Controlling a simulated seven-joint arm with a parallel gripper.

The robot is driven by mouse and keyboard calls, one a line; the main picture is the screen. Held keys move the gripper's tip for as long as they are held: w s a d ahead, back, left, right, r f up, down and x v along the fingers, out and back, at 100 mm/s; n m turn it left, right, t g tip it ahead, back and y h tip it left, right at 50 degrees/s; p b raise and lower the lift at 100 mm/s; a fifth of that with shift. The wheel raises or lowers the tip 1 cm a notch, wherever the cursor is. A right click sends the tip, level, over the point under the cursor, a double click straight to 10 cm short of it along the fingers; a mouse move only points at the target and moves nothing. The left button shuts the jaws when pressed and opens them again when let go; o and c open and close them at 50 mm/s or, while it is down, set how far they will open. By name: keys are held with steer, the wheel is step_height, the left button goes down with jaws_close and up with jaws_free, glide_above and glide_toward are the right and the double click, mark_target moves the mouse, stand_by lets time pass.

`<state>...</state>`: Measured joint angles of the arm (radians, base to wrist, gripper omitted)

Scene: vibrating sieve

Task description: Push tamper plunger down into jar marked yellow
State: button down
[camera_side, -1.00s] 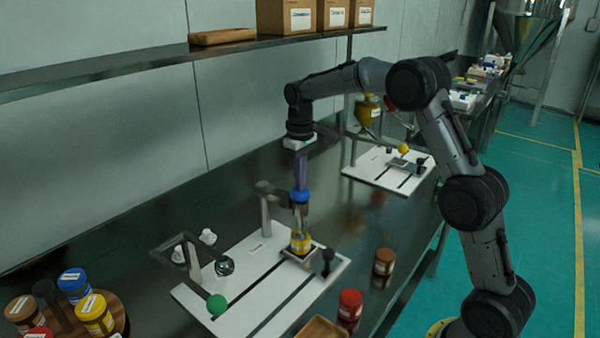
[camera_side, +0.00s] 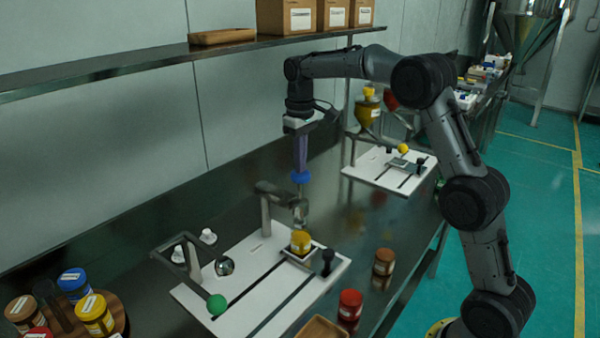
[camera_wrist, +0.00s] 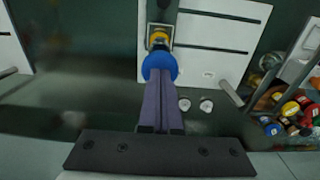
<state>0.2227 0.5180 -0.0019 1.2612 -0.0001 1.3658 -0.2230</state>
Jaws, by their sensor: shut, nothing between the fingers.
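The tamper has a blue round knob (camera_side: 300,177) above a grey plunger (camera_side: 301,212), beside a grey post and arm (camera_side: 268,205). The yellow jar (camera_side: 300,242) stands upright below the plunger, on a small square holder on the white board. A gap shows between the plunger's lower end and the jar. My gripper (camera_side: 300,167) points down, shut, with its fingertips at the top of the knob; I cannot tell if they touch. In the wrist view the knob (camera_wrist: 160,66) lies just beyond my fingertips (camera_wrist: 160,84) and partly hides the yellow jar (camera_wrist: 159,38).
The white board (camera_side: 245,290) has slots, a green ball-ended lever (camera_side: 217,304) and a black knob (camera_side: 327,258). Red (camera_side: 350,303) and brown (camera_side: 384,262) jars stand at right. A round wooden tray (camera_side: 115,318) holds several jars. A second white board (camera_side: 365,171) stands behind.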

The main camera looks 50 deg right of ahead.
steer(key=shift+r, duration=2.9)
steer(key=shift+a+r, duration=0.2)
steer(key=s+a+r+n+t, duration=0.1)
steer(key=s+a+r+t, duration=0.1)
steer(key=s+a+r, duration=0.45)
steer(key=s+a+r+t, duration=0.1)
steer(key=s+r, duration=0.3)
steer(key=s, duration=0.5)
steer(key=s+a+f+m+t, duration=0.1)
steer(key=s+a+f+t, duration=0.1)
steer(key=s+f, duration=1.3)
steer(key=shift+s+a+t, duration=0.3)
steer(key=shift+s+a, duration=0.25)
steer(key=shift+s, duration=0.25)
